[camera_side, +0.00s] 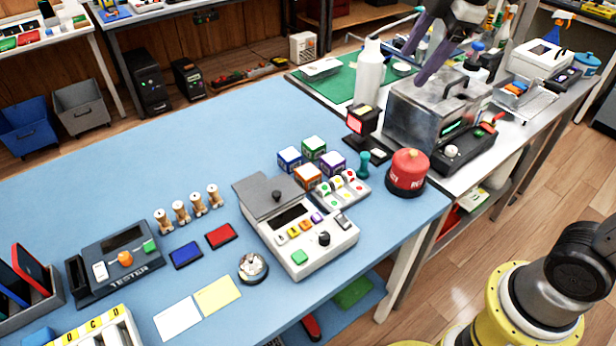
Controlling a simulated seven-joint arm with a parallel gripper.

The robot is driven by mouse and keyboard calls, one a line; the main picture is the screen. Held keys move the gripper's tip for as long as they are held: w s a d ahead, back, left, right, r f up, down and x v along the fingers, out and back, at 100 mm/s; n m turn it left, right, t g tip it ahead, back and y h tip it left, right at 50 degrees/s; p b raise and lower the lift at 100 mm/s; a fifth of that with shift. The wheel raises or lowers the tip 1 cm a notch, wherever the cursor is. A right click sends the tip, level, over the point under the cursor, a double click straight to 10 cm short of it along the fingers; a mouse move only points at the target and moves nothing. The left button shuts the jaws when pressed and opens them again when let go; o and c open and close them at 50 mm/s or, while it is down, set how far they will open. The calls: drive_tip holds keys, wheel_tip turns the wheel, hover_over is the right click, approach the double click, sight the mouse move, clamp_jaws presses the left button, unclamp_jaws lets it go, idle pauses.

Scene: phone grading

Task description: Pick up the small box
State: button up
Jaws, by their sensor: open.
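Several small cube boxes stand in a cluster on the blue table: a blue one (289,159), a green one (314,148), an orange one (307,177) and a purple one (332,163). I cannot tell which of them is the small box. My gripper (414,66) hangs at the top right with its two dark fingers apart and nothing visible between them. In the picture it is above and to the right of the cubes, over the metal chamber area. Its upper part is cut off by the frame edge.
A grey device with buttons (291,262), a tray of coloured buttons (325,196), a teal peg (364,164) and a red canister (408,170) crowd the cubes. A white bottle (369,75) and metal chamber (412,117) stand behind. The table's back left (190,140) is clear.

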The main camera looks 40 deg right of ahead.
drive_tip(key=w+a+f+n+g, duration=0.25)
drive_tip(key=w+f, duration=0.25)
drive_tip(key=w, duration=0.6)
drive_tip(key=n+g, duration=0.2)
drive_tip(key=n, duration=0.1)
hover_over(306, 172)
drive_tip(key=d, duration=0.1)
wheel_tip(306, 172, down, 14)
drive_tip(key=f, duration=1.1)
drive_tip(key=shift+s+a, duration=0.1)
drive_tip(key=shift+a, duration=0.1)
drive_tip(key=shift+a+f, duration=0.2)
drive_tip(key=shift+f, duration=2.7)
drive_tip(key=shift+r, duration=0.1)
drive_tip(key=c, duration=1)
drive_tip(key=shift+r, duration=0.1)
